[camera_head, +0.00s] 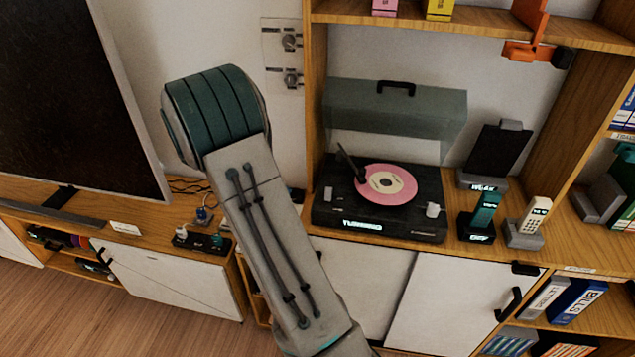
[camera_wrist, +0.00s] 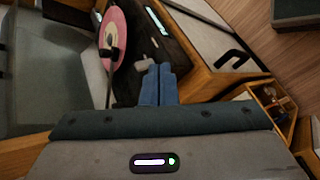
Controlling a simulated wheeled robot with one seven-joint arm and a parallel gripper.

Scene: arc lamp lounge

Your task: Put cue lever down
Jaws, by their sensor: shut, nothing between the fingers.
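The black turntable (camera_head: 330,206) stands on the wooden cabinet with a pink record (camera_head: 372,195) on its platter. A thin dark arm (camera_head: 349,160) with a rounded end slants up at the record's left side; I cannot tell a separate cue lever from it. The wrist view shows the record (camera_wrist: 116,22) and the dark arm (camera_wrist: 109,72) upright in the picture beside it. My gripper (camera_wrist: 158,72) has its blue fingers shut together and empty, near the turntable's lit front label, apart from the dark arm in the picture. It does not show in the head view.
A clear lid (camera_head: 395,115) stands raised behind the turntable. A handset (camera_head: 534,215) and dark devices (camera_head: 484,215) stand to its right. A television (camera_head: 60,90) is at left. Shelf sides (camera_head: 316,90) enclose the turntable's bay.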

